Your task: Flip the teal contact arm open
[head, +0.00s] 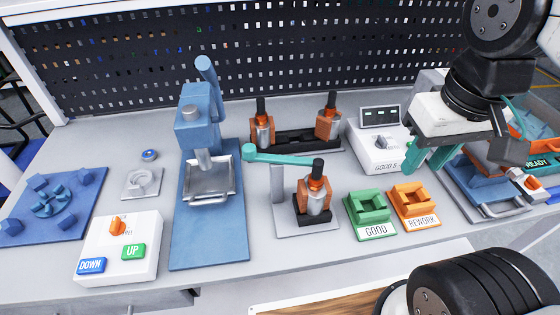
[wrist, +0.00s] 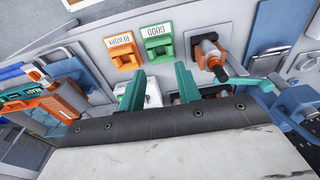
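The teal contact arm (head: 285,158) lies roughly level at the middle of the bench. The contact arm also shows at the right of the wrist view (wrist: 247,82). My gripper (head: 430,158) is above the bench to the right of the contact arm and apart from it. Its two green fingers are spread with nothing held between them, as the wrist view (wrist: 160,90) also shows.
The blue press (head: 197,130) stands left of the contact arm. A black rack (head: 294,139) with two orange parts is behind it. Green GOOD (head: 370,212) and orange REWORK (head: 415,205) nests are at its right. A white meter box (head: 378,148) stands behind them.

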